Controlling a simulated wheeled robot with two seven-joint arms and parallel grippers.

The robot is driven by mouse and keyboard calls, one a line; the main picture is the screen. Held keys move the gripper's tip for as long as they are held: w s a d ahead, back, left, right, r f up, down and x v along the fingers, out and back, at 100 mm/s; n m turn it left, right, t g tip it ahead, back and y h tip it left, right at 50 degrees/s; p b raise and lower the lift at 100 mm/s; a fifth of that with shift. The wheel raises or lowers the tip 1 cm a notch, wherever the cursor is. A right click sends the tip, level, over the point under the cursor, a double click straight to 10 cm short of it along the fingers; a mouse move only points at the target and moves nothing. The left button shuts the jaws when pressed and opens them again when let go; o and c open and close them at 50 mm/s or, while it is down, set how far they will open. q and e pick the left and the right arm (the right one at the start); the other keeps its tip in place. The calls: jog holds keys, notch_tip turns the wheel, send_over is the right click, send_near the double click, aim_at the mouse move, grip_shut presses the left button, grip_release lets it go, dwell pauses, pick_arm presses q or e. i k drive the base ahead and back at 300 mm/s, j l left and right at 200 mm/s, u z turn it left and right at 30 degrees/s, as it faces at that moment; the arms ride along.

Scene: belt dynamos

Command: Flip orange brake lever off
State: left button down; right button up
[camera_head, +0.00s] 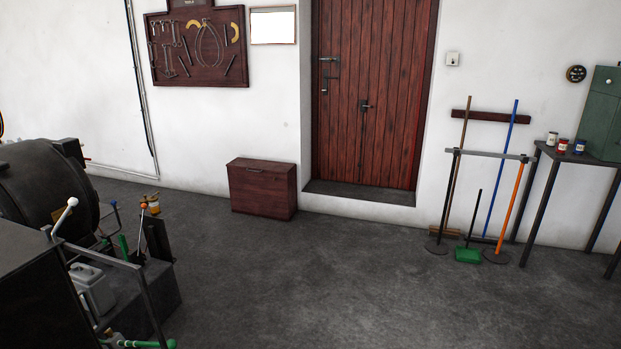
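I cannot pick out an orange brake lever for certain. At the left, beside a dark rounded machine (45,185), are a lever with a white knob (70,205) and a thin lever with a small orange-red tip (143,208). A green handle (150,344) shows at the bottom edge. A long orange pole (510,205) stands upright but tilted in a rack by the right wall. Neither of my grippers is in view.
A dark frame with a rail (110,258) and a pale jug (92,290) fills the lower left. A wooden chest (262,188) stands by the wall, left of the red door (370,95). A table (575,153) with cans stands at right. The middle floor is clear.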

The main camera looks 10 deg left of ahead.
aim_at(144, 206)
jog(key=i+l, duration=0.1)
jog(key=i, duration=1.75)
jog(key=i+j+u, duration=0.15)
jog(key=i+u, duration=0.75)
jog(key=i+l+u, duration=0.15)
jog(key=i+u, duration=0.45)
jog(key=i, duration=0.3)
